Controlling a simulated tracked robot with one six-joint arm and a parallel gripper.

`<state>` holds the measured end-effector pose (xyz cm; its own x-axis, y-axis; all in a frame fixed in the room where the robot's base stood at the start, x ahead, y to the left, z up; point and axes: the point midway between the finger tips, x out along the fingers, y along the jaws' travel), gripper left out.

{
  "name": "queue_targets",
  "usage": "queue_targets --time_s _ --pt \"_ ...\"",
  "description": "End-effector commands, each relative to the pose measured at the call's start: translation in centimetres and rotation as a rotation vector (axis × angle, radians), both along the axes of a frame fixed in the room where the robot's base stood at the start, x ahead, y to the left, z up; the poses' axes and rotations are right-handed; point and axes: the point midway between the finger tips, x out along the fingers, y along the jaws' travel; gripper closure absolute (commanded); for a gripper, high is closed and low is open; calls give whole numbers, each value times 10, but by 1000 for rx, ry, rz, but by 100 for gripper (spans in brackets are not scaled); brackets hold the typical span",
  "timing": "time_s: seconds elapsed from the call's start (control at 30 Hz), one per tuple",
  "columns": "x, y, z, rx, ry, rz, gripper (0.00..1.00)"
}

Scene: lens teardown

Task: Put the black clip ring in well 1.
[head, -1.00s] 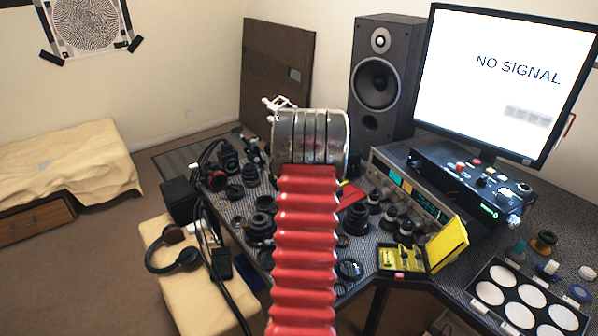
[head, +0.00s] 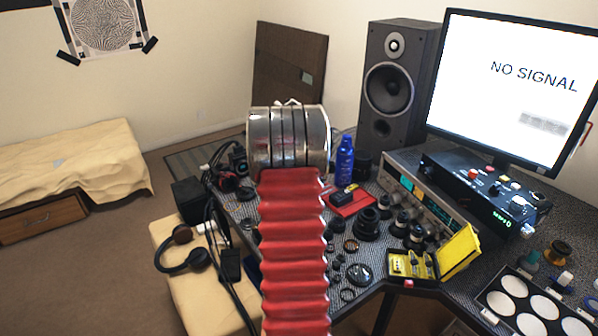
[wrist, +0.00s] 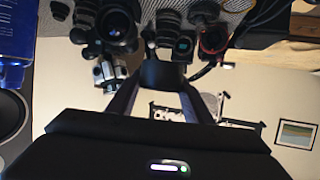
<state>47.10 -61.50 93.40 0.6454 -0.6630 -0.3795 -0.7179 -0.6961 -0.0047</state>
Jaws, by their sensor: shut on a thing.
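In the wrist view the fingers of my gripper (wrist: 163,76) slant in from both sides and meet on something small and dark. Its shape blends into the black fingertips, so I cannot make out the black clip ring clearly. In the head view my gripper is hidden behind my red-sleeved arm. A black tray (head: 523,305) with several white round wells lies at the desk's lower right, cut by the picture edge. I cannot read which is well 1. My gripper is not seen over it.
Small dark rings and lens parts lie mid-desk, near a large lens ring (head: 359,274). An open yellow case (head: 460,250) stands between them and the tray. A blue bottle (head: 344,158), red mat (head: 352,203), speaker (head: 388,85) and monitor (head: 510,80) stand behind.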

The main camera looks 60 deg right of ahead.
Motion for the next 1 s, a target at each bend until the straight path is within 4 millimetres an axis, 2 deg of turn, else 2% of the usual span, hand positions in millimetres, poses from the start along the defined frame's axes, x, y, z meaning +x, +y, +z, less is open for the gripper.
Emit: queue_targets --time_s 0.03,0.2,0.37,0.5,0.7,1.0 --pt "18 20 3 1 -1 30 75" --pt "66 82 10 -1 -4 119 75" --pt "104 146 16 0 -6 203 75" --pt "131 204 22 2 -7 277 75" --pt "159 290 28 2 -8 383 75" --pt "177 418 36 1 -5 542 75"
